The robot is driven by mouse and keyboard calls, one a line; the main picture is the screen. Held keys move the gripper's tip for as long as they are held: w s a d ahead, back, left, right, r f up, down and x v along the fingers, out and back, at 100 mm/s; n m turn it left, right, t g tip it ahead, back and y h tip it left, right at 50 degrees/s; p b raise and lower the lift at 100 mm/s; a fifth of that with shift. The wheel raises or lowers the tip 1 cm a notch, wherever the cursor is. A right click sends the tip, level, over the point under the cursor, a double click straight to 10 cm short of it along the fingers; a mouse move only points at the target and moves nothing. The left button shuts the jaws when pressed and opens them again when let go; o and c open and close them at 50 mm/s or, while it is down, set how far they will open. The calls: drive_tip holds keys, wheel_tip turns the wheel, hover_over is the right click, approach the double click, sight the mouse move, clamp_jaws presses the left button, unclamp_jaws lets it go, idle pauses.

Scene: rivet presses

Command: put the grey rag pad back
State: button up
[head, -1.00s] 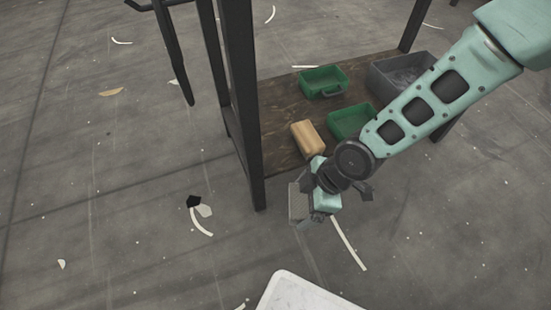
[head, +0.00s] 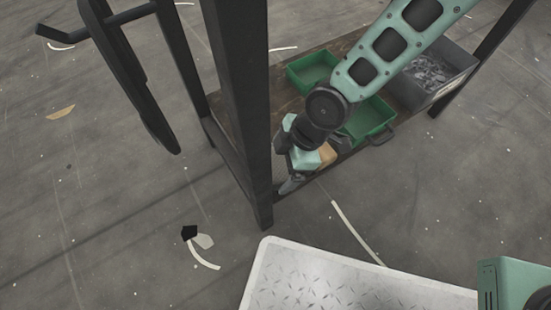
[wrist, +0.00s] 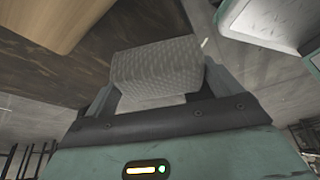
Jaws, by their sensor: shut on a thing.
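The grey rag pad (wrist: 155,68) is a textured grey block. In the wrist view it sits between the two fingers of my gripper (wrist: 152,82), which is shut on it. In the head view my gripper (head: 293,180) is at the near left end of the low wooden shelf (head: 334,59), beside the black front post. The pad is mostly hidden there by the gripper and wrist. I cannot tell whether the pad touches the shelf; the wrist view shows the shelf's brown board (wrist: 50,80) beyond it.
A tan block (head: 328,154) lies close beside my gripper; it also shows in the wrist view (wrist: 62,20). Two green trays (head: 312,70) and a grey bin (head: 458,68) stand on the shelf. The black post (head: 243,110) rises just left of the gripper.

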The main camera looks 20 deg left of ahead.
sight(282, 170)
wheel_tip(282, 170, down, 3)
drive_tip(key=b, duration=0.3)
drive_tip(key=shift+f, duration=0.2)
drive_tip(key=shift+r, duration=0.1)
drive_tip(key=o, duration=0.7)
drive_tip(key=shift+o, duration=0.2)
drive_tip(key=p+v, duration=0.4)
drive_tip(key=v, duration=0.2)
drive_tip(key=shift+a, duration=0.1)
drive_tip(key=w+d+p, duration=0.5)
drive_tip(key=d, duration=0.5)
drive_tip(key=shift+d+f+p, duration=0.4)
